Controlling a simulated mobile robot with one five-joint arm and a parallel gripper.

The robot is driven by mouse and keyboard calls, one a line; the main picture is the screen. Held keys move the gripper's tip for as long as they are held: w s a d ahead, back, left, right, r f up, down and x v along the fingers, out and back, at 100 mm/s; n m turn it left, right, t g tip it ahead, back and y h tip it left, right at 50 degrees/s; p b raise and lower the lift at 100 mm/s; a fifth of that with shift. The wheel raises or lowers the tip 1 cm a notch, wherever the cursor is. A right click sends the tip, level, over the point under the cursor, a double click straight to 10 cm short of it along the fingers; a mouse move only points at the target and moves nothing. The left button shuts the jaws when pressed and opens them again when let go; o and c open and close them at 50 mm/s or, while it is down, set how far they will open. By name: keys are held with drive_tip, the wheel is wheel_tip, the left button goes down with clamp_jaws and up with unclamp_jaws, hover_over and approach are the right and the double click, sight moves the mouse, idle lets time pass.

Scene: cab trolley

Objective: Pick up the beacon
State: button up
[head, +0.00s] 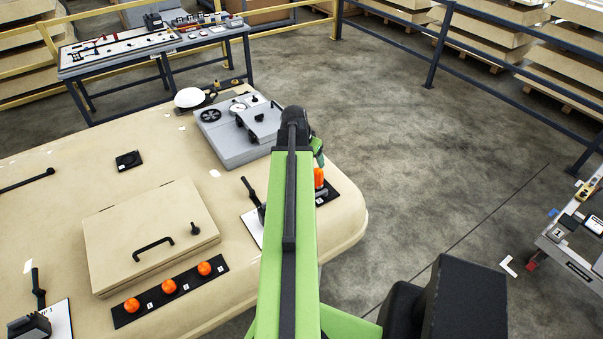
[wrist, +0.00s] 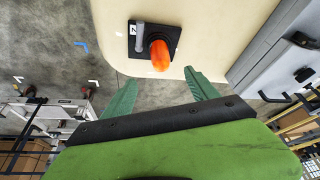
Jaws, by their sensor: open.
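The orange beacon (wrist: 159,55) stands on a black square plate (wrist: 172,34) with a white number label and a small grey lever, near the rounded edge of the beige cab top. In the head view the beacon (head: 319,178) shows just right of my green arm, which partly hides its plate. My gripper (wrist: 159,76) is open and empty, with its two green fingers apart. In the wrist view the beacon lies just beyond the fingertips, roughly between them. In the head view the gripper (head: 317,150) is mostly hidden behind the arm's end.
Several orange knobs (head: 169,286) sit on a black strip at the front of the cab (head: 60,190). A hatch with a handle (head: 150,240), a lever (head: 252,192) and a grey box (head: 225,140) stand nearby. A workbench (head: 120,52) is behind.

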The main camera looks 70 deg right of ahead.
sight(315, 172)
drive_tip(key=b+x, duration=0.7)
drive_tip(key=x, duration=0.1)
drive_tip(key=b+x, duration=0.4)
drive_tip(key=shift+w+f+b, duration=0.15)
drive_tip(key=shift+w+b, duration=0.15)
drive_tip(key=shift+d+f, duration=0.1)
drive_tip(key=shift+s, duration=0.1)
drive_tip(key=b+x, duration=0.4)
drive_tip(key=x, duration=0.1)
drive_tip(key=shift+s+d+b, duration=0.15)
drive_tip(key=shift+d+b, duration=0.05)
drive_tip(key=shift+b, duration=0.2)
clamp_jaws()
